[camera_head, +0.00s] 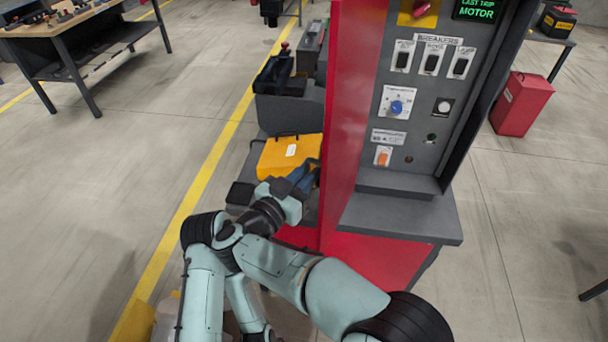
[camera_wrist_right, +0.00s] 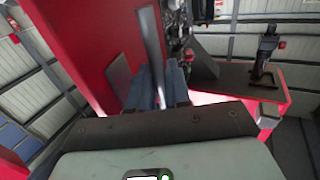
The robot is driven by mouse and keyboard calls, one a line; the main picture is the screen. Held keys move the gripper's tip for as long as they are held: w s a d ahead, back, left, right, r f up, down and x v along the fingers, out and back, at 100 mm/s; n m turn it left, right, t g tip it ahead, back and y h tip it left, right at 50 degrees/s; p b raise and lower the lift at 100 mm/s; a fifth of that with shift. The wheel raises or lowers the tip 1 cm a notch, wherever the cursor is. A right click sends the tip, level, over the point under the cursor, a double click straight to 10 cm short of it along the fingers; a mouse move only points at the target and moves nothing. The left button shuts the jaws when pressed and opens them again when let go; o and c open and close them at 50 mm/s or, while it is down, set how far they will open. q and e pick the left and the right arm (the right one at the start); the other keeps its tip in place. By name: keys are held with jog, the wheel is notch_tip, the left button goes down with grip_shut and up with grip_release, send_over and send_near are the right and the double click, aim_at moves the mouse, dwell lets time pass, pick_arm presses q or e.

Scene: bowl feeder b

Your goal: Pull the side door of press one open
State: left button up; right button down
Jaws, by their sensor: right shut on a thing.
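The press is a red cabinet with a grey control panel (camera_head: 425,100) on its front. A tall red panel (camera_head: 345,110) stands along its left side; in the right wrist view a red door panel (camera_wrist_right: 85,45) fills the upper left. My right gripper (camera_head: 305,178) is beside the left face of the red panel. In the right wrist view, the blue fingers of my right gripper (camera_wrist_right: 160,88) are closed around a grey bar handle (camera_wrist_right: 152,45) in front of the red door. How far the door stands open I cannot tell. My left gripper is not in view.
A yellow case (camera_head: 285,155) with a black handle lies just behind my right wrist. Dark grey machine parts (camera_head: 290,110) stand beyond it. A grey ledge (camera_head: 400,215) juts out below the control panel. The floor (camera_head: 120,130) at left is clear up to a workbench (camera_head: 75,40).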

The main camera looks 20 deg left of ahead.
jog(key=shift+w+d+r, duration=0.3)
jog(key=shift+d, duration=0.1)
jog(key=c, duration=1.2)
grip_release()
jog(key=shift+a+f, duration=0.1)
jog(key=shift+a, duration=0.05)
jog(key=shift+r, duration=0.35)
pick_arm(q)
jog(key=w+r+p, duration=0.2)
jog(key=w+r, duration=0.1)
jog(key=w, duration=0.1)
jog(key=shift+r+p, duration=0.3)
jog(key=shift+p, duration=0.05)
pick_arm(e)
jog(key=r, duration=1.9)
jog(key=shift+w+r, duration=0.1)
jog(key=shift+w, duration=0.1)
